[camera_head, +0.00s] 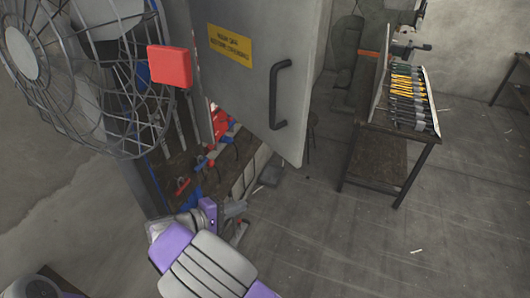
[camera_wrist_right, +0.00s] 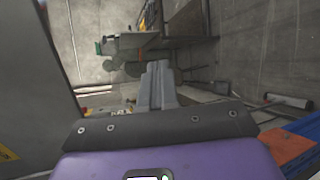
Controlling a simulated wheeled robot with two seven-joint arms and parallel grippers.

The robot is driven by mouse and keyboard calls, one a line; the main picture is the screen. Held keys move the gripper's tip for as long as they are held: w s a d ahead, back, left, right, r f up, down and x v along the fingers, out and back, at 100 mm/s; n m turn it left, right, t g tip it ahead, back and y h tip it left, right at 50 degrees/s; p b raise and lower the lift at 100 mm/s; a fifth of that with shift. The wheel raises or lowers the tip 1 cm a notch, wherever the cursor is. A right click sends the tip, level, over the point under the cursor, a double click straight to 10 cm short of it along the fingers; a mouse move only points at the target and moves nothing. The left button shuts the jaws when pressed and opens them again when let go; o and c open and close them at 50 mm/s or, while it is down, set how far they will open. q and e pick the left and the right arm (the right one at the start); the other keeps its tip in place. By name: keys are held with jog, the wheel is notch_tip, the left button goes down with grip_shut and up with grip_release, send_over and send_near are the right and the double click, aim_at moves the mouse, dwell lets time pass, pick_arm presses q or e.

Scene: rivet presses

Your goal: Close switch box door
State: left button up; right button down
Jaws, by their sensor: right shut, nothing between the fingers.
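The switch box door (camera_head: 245,75) is a grey panel with a yellow label (camera_head: 230,45) and a black bar handle (camera_head: 280,95). It stands swung open, with red and blue parts showing behind its lower edge. My right gripper (camera_head: 236,209) is below the door's lower edge in the head view, its fingers shut and empty. In the right wrist view, the shut fingers (camera_wrist_right: 158,85) point away from the camera. The grey door (camera_wrist_right: 35,80) fills the left side there, apart from the fingers. My left gripper is not in view.
A wire-caged fan (camera_head: 85,70) stands at the left, near a red box (camera_head: 170,66). A workbench with a cluttered top (camera_head: 185,165) lies beneath the door. A table (camera_head: 378,158) with a tool rack (camera_head: 410,95) stands at the right. The floor between is mostly clear.

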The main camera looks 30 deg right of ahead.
jog(key=a+r+m+t+h, duration=0.1)
jog(key=a+r+m+h, duration=0.25)
jog(key=r, duration=0.95)
jog(key=p, duration=0.3)
send_near(274, 150)
jog(key=shift+n, duration=0.35)
jog(key=x, duration=0.7)
jog(key=shift+s, duration=0.1)
